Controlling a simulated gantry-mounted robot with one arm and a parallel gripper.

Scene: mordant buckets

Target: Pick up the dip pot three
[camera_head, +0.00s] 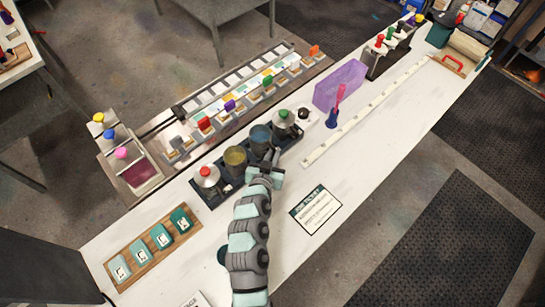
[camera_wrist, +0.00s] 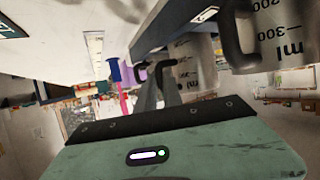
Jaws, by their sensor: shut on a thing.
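Dip pot three (camera_head: 261,135), the third from the left, is a dark grey pot with blue inside. It stands in the row on the dark rack in the head view. My gripper (camera_head: 273,158) is at its near side, shut on its handle. In the wrist view the scene is upside down, and the narrow fingers (camera_wrist: 168,92) meet at the dark hooked handle of a grey pot (camera_wrist: 188,62) with volume marks. My gripper hides part of the pot's near side in the head view. I cannot tell whether the pot is lifted.
A yellow-filled pot (camera_head: 235,158) and a red-knobbed lidded pot (camera_head: 207,178) stand to its left. A green-knobbed lidded pot (camera_head: 285,122) is close on the right. The bench front right is mostly clear.

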